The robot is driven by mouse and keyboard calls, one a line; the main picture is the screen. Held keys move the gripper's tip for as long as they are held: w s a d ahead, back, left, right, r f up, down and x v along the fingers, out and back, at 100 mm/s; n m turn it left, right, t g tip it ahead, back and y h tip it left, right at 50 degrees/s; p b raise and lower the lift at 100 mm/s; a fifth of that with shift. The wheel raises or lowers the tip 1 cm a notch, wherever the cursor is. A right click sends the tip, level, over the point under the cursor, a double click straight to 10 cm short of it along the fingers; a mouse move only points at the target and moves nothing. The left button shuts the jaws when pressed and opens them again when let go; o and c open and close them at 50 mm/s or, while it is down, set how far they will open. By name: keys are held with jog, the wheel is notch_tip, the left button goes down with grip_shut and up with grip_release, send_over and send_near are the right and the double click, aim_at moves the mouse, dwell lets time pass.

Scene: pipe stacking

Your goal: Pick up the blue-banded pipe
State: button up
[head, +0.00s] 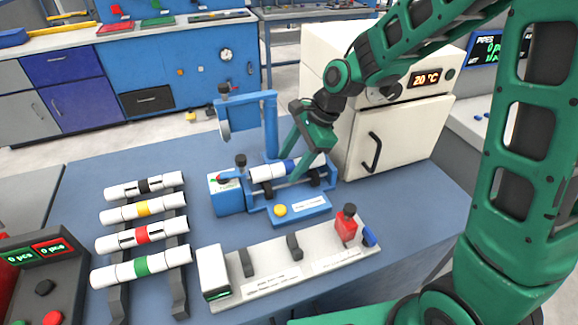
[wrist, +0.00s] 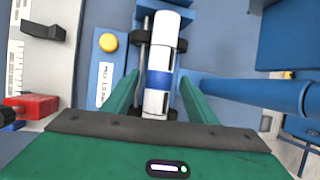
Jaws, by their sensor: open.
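The blue-banded pipe (head: 268,172) is white with a blue band and lies in the blue fixture (head: 256,213) on the table. In the wrist view the pipe (wrist: 161,50) runs lengthwise, resting on dark supports, with its blue band near my fingers. My gripper (head: 296,175) is over the band end of the pipe. In the wrist view its green fingers (wrist: 154,96) stand open on either side of the pipe, with gaps visible. Part of the pipe is hidden behind my gripper in the head view.
A rack (head: 177,222) at left holds pipes with black, yellow, red and green bands. A grey fixture (head: 325,262) with a red clamp (head: 346,226) is in front. A blue post (head: 271,125) rises close to my gripper. A white oven (head: 394,135) stands behind.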

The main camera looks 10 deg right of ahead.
jog(key=shift+f, duration=0.1)
jog(key=shift+c, duration=0.7)
jog(key=c, duration=1.1)
jog(key=shift+c, duration=0.2)
